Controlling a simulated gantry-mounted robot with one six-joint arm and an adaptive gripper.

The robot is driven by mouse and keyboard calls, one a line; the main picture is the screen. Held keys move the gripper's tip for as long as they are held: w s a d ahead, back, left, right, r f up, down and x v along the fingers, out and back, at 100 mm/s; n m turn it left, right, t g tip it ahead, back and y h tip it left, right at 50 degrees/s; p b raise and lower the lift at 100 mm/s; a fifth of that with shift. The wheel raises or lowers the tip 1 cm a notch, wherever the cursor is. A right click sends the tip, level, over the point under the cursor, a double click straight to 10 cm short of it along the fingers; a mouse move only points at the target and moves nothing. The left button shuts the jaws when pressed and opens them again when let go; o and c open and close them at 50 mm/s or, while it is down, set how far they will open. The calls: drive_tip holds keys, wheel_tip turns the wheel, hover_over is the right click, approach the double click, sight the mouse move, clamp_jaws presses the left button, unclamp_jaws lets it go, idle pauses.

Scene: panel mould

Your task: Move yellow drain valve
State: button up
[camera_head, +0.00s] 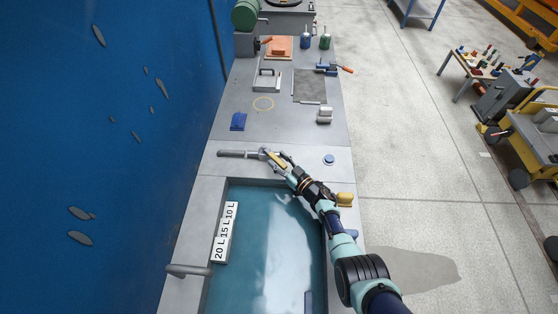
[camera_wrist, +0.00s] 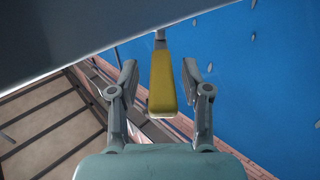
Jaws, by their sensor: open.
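The yellow drain valve handle (camera_wrist: 162,82) lies between the two fingers of my gripper (camera_wrist: 159,76) in the wrist view, with space on both sides. Its far end meets a thin grey stem. In the head view, a small part of the yellow handle (camera_head: 277,161) shows at the right end of a grey pipe (camera_head: 238,154), beside my gripper (camera_head: 275,158) at the tank's far edge. My gripper is open and holds nothing. The fingers hide part of the handle in the head view.
The water tank (camera_head: 193,220) has a white litre scale (camera_head: 226,232) on its left inside. A yellow block (camera_head: 345,199) and a blue round button (camera_head: 329,159) are on the rim at right. A blue wall (camera_head: 130,150) stands close at left. Tools lie on the bench beyond.

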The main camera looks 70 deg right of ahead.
sight(279, 160)
drive_tip(key=shift+r, duration=0.1)
wheel_tip(279, 160, up, 10)
drive_tip(key=shift+f, duration=0.1)
idle(0.3)
